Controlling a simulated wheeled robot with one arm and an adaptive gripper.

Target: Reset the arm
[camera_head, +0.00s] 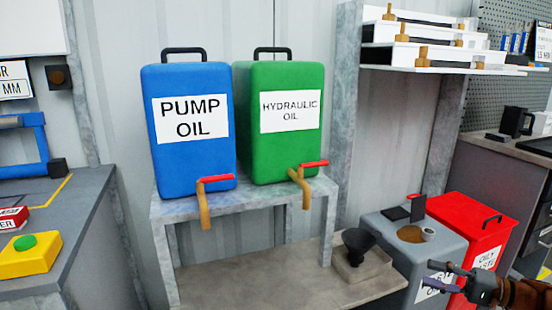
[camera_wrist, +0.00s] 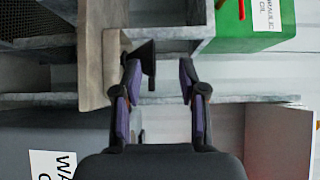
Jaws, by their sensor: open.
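My gripper (camera_head: 436,276) is at the lower right of the head view, in front of the grey bin (camera_head: 375,232) and the red bin (camera_head: 478,222). In the wrist view, my gripper (camera_wrist: 160,70) has its two fingers apart with a clear gap between them. No held object shows between them. A black funnel (camera_head: 357,243) stands on a small block on the low shelf, left of the gripper. A dark shape by the left finger in the wrist view looks like this funnel (camera_wrist: 149,58).
A blue pump oil can (camera_head: 190,150) and a green hydraulic oil can (camera_head: 280,145) with red-handled taps stand on a grey stand (camera_head: 245,205). A bench (camera_head: 75,225) with a green-button yellow box (camera_head: 28,254) is at left.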

